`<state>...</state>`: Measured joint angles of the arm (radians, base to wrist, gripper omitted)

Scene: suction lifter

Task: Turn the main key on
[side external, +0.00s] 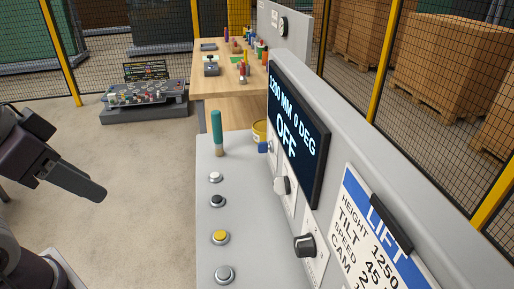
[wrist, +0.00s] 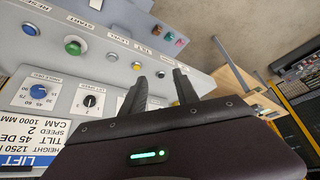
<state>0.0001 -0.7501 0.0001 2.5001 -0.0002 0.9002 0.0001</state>
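The grey control console (side external: 240,200) has a display (side external: 300,130) reading "1200 MM 0 DEG" and "OFF". On its upright panel I see a pale rotary switch (side external: 282,186) and a black knob (side external: 305,245). A small blue piece (side external: 264,147) sits farther along by the panel; I cannot tell whether it belongs to the main key. No part is clearly recognisable as the key. My gripper (side external: 92,190) is left of the console, apart from it. In the wrist view my gripper (wrist: 160,75) has its fingers apart with nothing held.
The wrist view shows a blue dial (wrist: 38,93) and a black speed knob (wrist: 90,100). A wooden workbench (side external: 230,85) stands behind. Floor is clear between gripper and console.

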